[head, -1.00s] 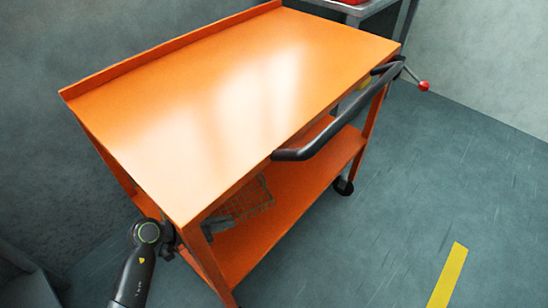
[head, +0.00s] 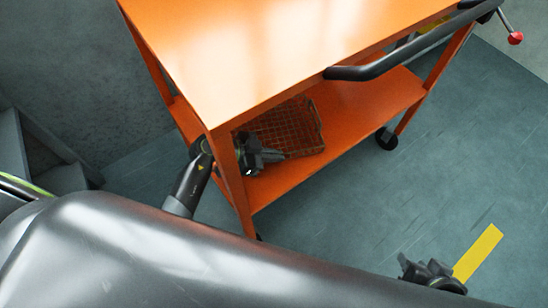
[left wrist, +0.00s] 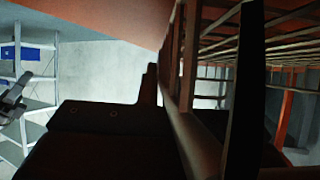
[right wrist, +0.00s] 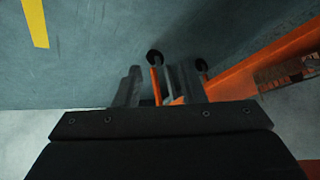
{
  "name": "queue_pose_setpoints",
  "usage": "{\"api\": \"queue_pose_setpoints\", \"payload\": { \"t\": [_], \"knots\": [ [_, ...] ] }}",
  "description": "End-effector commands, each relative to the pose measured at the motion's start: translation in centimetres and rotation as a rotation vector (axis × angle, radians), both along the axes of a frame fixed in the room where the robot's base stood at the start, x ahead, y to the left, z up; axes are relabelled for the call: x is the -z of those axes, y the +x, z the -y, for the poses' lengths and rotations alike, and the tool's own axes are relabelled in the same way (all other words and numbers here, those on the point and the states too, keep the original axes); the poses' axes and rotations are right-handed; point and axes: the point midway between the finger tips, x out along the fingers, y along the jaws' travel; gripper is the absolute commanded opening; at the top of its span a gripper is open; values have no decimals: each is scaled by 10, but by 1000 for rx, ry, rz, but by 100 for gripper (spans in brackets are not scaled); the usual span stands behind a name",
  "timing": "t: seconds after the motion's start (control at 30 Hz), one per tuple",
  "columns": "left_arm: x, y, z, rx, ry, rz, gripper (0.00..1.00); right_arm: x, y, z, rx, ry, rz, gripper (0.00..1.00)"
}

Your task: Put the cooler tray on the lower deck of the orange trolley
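The orange trolley (head: 300,45) stands ahead with its lower deck (head: 375,108) below the top. The cooler tray, a brown wire basket (head: 290,128), is over the left part of the lower deck, partly under the top. I cannot tell whether it touches the deck. My left gripper (head: 262,156) reaches past the near left leg and is shut on the tray's near side. In the left wrist view the tray's wire wall (left wrist: 290,45) fills the right and hides one finger. My right gripper (head: 432,272) is open and empty over the floor; its fingers show apart in the right wrist view (right wrist: 160,88).
The trolley's black handle (head: 400,60) sticks out on the right side. A black wheel (head: 386,138) stands below it. The near left leg (head: 232,180) is close to my left arm.

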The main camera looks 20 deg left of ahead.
Motion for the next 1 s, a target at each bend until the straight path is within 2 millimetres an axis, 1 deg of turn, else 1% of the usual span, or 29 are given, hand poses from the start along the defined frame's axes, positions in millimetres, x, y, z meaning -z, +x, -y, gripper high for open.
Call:
{"api": "queue_pose_setpoints", "payload": {
  "t": [0.03, 0.1, 0.23, 0.5, 0.7, 0.73, 0.87, 1.0],
  "knots": [
    [4, 0, 0, 0, -1, 2, 0, -4, 9, 2, 5, -12, 48, 36],
    [7, 0, 0, 1, -1, 3, 0, -11, 19, 5, 11, -26, 108, 36],
    [10, 1, 0, 0, -2, 3, 0, -20, 29, 8, 19, -40, 174, 36],
    [11, 1, 0, 0, -1, 3, 0, -23, 32, 9, 21, -44, 191, 36],
    [13, 1, 0, 0, -1, 2, 0, -20, 28, 7, 19, -39, 169, 36],
    [14, 0, 0, 0, -1, 0, 8, -19, 28, 7, 18, -39, 167, 36],
    [14, 0, 0, 0, -1, 0, 25, -20, 28, 7, 18, -38, 168, 36],
    [14, 0, 0, 0, -1, 0, 26, -20, 28, 7, 18, -38, 168, 36]
  ]
}}
